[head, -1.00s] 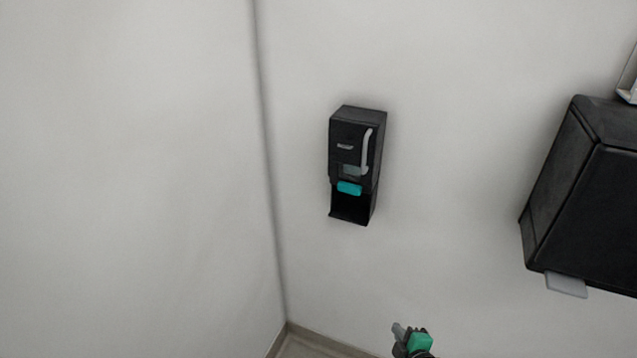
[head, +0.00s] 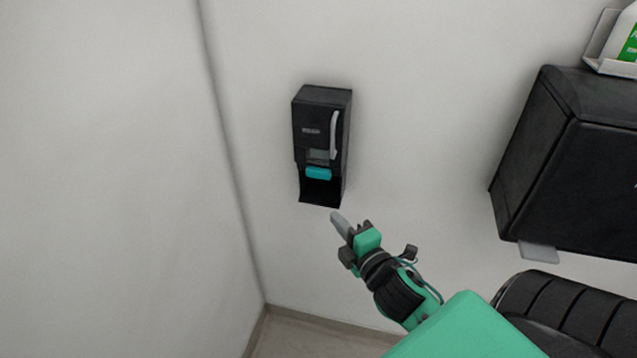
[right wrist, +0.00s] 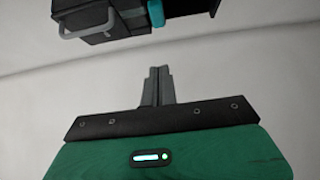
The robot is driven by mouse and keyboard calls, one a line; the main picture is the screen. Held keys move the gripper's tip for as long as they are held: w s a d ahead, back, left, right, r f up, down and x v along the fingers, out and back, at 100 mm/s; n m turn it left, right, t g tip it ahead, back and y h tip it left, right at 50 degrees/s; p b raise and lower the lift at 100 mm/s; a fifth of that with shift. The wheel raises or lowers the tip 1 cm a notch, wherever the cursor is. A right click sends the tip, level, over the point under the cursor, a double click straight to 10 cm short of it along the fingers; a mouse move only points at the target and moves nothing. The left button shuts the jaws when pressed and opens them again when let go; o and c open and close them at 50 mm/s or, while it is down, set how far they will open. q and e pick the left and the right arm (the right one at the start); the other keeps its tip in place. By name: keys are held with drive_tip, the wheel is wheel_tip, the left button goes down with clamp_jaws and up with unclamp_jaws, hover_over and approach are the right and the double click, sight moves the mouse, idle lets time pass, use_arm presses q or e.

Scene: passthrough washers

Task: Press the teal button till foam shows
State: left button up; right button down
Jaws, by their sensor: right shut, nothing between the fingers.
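A black soap dispenser (head: 322,130) hangs on the wall, with a teal button (head: 318,173) low on its front above an open dark recess. No foam shows there. My right gripper (head: 336,217) is shut and empty, just below and slightly right of the dispenser, apart from it and from the button. In the right wrist view, the shut fingers (right wrist: 158,75) point toward the dispenser (right wrist: 100,18), and the teal button (right wrist: 156,13) is partly visible at the top. My left gripper is not in view.
A large black box-shaped dispenser (head: 590,165) with a pale tab (head: 538,252) hangs on the wall at right. A white holder with a green label (head: 625,45) sits above it. A wall corner runs down the left. The wall between both dispensers is clear.

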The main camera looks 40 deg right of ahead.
drive_tip(key=p, duration=0.4)
approach(312, 175)
drive_tip(key=w+a, duration=0.2)
drive_tip(key=w, duration=0.1)
drive_tip(key=shift+w+d+r+p, duration=0.25)
drive_tip(key=shift+w+d+p, duration=0.65)
drive_tip(key=shift+w, duration=0.2)
drive_tip(key=shift+w+d+f, duration=0.15)
drive_tip(key=shift+w+d, duration=0.15)
drive_tip(key=shift+d, duration=0.1)
